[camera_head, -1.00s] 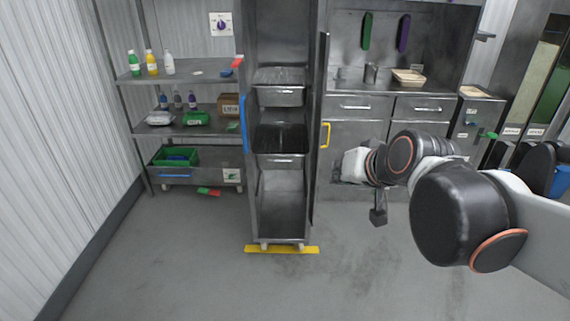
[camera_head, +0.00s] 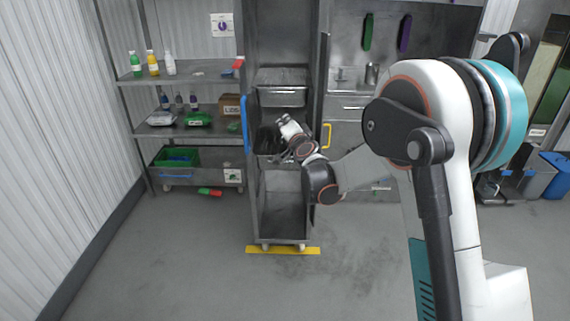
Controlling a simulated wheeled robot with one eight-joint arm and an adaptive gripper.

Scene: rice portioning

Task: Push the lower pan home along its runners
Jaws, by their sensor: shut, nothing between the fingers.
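The lower pan (camera_head: 266,139) is a dark, open metal pan in the tall steel rack (camera_head: 249,200), below the upper pan (camera_head: 282,97). Its dark inside shows to the left of my wrist. My arm covers its right side and part of its front. My gripper (camera_head: 282,158) is small and dark in this view, at the front of the lower pan. It is shut and holds nothing. I cannot tell whether it touches the pan. The runners are too dark and hidden to make out.
The rack's open door (camera_head: 321,90) with a yellow handle (camera_head: 326,135) stands close to the right of my wrist. A blue handle (camera_head: 244,122) is at the rack's left. A yellow floor strip (camera_head: 283,250) lies at its base. The floor in front is clear.

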